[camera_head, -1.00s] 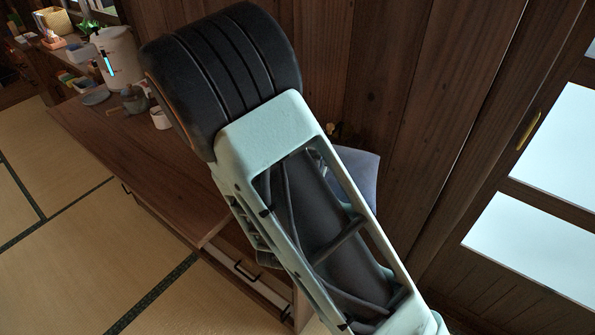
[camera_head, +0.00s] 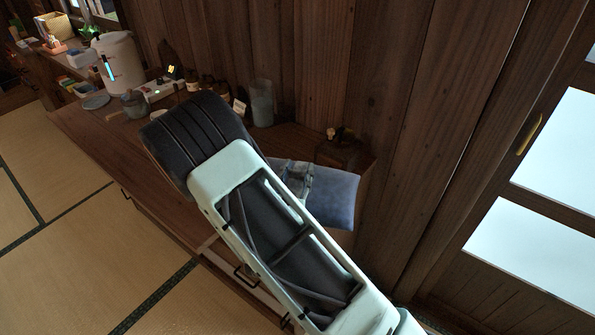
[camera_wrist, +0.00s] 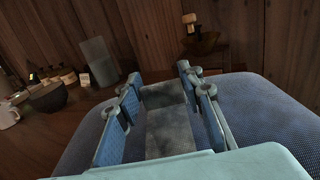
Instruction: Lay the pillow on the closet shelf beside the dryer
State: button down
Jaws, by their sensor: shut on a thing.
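The blue pillow (camera_head: 335,196) shows in the head view beyond my forearm, at the right end of a long wooden counter (camera_head: 95,133). My gripper (camera_head: 303,178) is at the pillow, partly hidden behind my arm. In the wrist view my gripper's fingers (camera_wrist: 158,95) are shut on the pillow (camera_wrist: 262,115), which spreads out on both sides of them. Whether the pillow touches the counter cannot be told. I cannot make out a dryer or a closet shelf.
A white canister (camera_head: 118,62) and a dark bowl (camera_head: 135,104) stand further left. A sliding door (camera_head: 550,170) is at right. Tatami floor (camera_head: 60,215) at left is clear.

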jog(key=shift+f, duration=0.15)
jog(key=c, duration=1.3)
grip_release()
